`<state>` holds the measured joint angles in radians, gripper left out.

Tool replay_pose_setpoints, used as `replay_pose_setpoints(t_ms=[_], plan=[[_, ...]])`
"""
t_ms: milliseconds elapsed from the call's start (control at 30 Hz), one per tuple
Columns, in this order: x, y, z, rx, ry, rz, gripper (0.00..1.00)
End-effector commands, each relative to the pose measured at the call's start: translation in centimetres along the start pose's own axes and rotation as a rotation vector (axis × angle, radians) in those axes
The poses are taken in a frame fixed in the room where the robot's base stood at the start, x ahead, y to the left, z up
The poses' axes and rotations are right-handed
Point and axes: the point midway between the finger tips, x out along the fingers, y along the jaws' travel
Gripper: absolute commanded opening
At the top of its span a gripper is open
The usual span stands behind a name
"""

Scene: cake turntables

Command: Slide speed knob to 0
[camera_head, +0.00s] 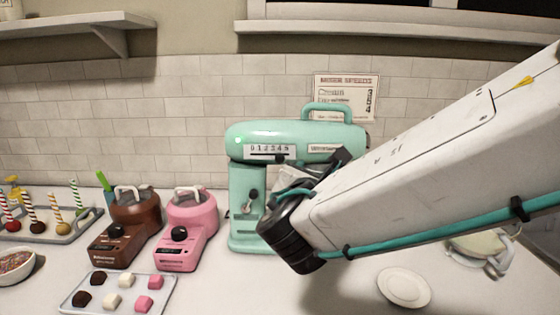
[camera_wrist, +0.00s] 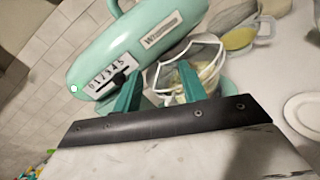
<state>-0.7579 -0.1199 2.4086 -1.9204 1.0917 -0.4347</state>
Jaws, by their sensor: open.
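The mint-green stand mixer (camera_head: 245,135) stands against the tiled wall in the head view. Its number scale (camera_head: 262,149) is on the side of its head, with a dark slot below the numbers. In the wrist view the scale (camera_wrist: 103,77) lies tilted on the mixer (camera_wrist: 135,45), and the dark speed knob (camera_wrist: 119,79) shows below its higher numbers; its exact setting is too small to read. My gripper (camera_wrist: 159,70) is open, its two teal fingers apart, with the left finger close to the knob. I cannot tell whether they touch. The head view mostly hides my fingers behind my arm.
A whisk and bowl (camera_wrist: 193,68) sit below the mixer head, beyond my fingers. Brown (camera_head: 130,220) and pink (camera_head: 190,225) small machines stand left of the mixer. A tray of sweets (camera_head: 133,298) is at front left, a white plate (camera_head: 404,287) at right.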

Motion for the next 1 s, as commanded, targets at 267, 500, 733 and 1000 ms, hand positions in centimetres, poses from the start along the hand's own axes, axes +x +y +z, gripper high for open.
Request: replay_pose_setpoints(t_ms=[267, 500, 733, 1000], plan=[[-1.0, 6.2, -2.5, -0.168, -0.017, 0.212, 0.42], [2.7, 6.9, -2.4, -0.168, -0.018, 0.209, 0.42], [5.4, 7.5, -2.4, -0.166, -0.018, 0.21, 0.42], [6.0, 7.6, -2.4, -0.165, -0.018, 0.211, 0.42]])
